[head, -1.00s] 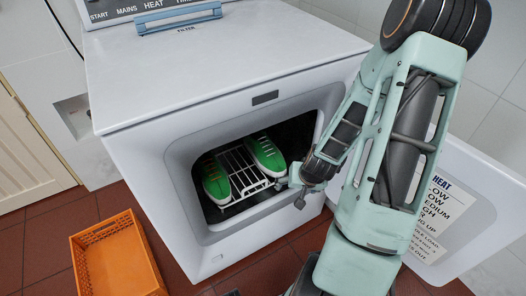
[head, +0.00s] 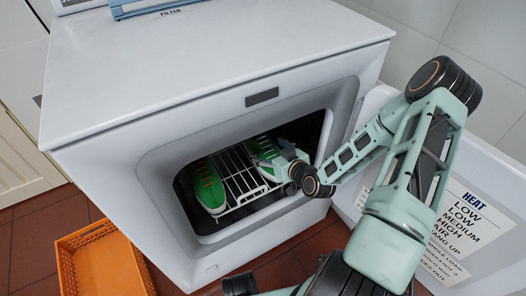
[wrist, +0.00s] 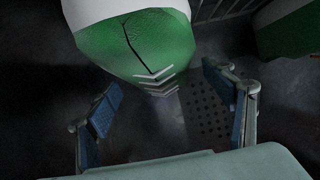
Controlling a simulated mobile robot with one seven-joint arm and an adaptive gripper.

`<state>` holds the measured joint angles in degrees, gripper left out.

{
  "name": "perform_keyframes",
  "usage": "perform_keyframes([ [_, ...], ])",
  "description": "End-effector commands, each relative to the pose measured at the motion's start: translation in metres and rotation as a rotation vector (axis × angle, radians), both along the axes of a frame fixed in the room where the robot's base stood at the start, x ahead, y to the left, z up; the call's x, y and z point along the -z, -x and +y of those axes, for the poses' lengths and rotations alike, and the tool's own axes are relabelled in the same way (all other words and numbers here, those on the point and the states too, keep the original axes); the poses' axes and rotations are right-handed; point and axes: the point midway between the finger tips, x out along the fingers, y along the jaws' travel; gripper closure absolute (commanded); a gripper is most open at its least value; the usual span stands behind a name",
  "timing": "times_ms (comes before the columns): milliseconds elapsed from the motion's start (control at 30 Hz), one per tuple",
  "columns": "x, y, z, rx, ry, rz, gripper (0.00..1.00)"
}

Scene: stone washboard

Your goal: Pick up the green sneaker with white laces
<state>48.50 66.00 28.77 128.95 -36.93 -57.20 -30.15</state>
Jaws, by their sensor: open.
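Two green sneakers with white trim rest on a white wire rack (head: 238,178) inside the open dryer. The left sneaker (head: 207,186) shows whole. The right sneaker (head: 262,150) is partly covered by my gripper (head: 283,166), which is inside the door opening at its right side. In the wrist view, one green sneaker (wrist: 135,45) with a white end and pale chevron marks lies just ahead of my gripper (wrist: 162,85). Its near end reaches toward the space between my open, blue-padded fingers, which hold nothing. The other sneaker (wrist: 292,30) is cut off at the upper right.
The white dryer (head: 215,65) has its door (head: 455,215) swung open to the right, beside my arm. The opening's rim (head: 160,165) surrounds the dark drum. An orange crate (head: 100,262) stands on the red tiled floor at lower left.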

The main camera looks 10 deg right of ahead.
Motion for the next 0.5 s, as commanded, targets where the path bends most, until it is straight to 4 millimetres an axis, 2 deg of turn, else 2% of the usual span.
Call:
perform_keyframes([
  [267, 0.011, -0.022, 0.008, 0.0, -0.001, 0.001, 0.25],
  [500, 0.023, -0.053, 0.019, 0.0, 0.001, 0.002, 0.25],
])
